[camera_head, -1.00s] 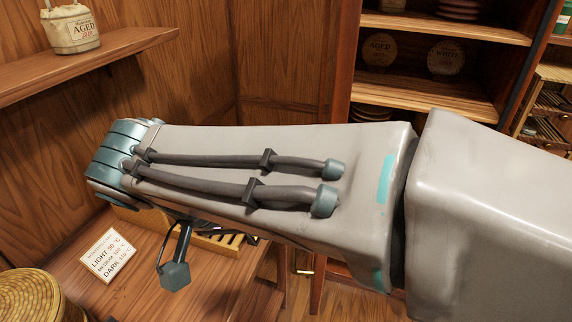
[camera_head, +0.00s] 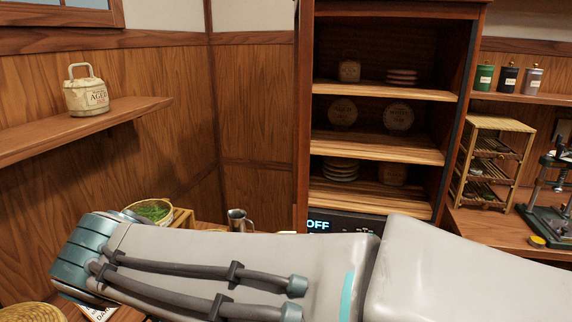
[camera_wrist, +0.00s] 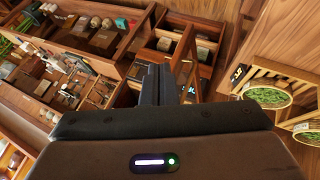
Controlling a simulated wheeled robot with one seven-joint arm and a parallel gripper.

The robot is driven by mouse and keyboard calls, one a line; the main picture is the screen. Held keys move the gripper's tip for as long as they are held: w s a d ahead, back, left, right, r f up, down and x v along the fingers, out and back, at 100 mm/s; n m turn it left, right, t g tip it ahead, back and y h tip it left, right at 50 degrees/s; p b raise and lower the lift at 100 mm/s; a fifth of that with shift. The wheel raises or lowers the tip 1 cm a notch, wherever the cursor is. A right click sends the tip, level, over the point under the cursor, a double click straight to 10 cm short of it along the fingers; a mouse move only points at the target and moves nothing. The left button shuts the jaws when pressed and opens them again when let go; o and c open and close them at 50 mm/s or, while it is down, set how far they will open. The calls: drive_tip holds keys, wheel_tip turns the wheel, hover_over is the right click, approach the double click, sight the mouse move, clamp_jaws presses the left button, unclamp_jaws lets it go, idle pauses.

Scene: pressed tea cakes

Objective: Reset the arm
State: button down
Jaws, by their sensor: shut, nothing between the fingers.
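My arm crosses the lower part of the head view, reaching to the left, and its far end hides much of the table below. My gripper is out of sight in the head view. In the wrist view my gripper (camera_wrist: 158,85) shows with its dark fingers together and empty. Nothing is touching the fingers there. Beyond them, wooden drawers or trays (camera_wrist: 75,85) with many small items lie at the left.
A cabinet (camera_head: 380,150) with tea cakes stands behind. Baskets of green leaves (camera_wrist: 268,97) show in the wrist view.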

drive_tip(key=d+f+n+y, duration=0.1)
drive_tip(key=d+f+y, duration=0.2)
drive_tip(key=d, duration=0.7)
drive_tip(key=w+d+f+g+y, duration=0.1)
drive_tip(key=d+f+y, duration=0.2)
drive_tip(key=d+f, duration=0.5)
drive_tip(key=d, duration=0.3)
drive_tip(key=shift+d+n, duration=0.15)
drive_tip(key=shift+n, duration=0.25)
drive_tip(key=shift+w+d, duration=0.1)
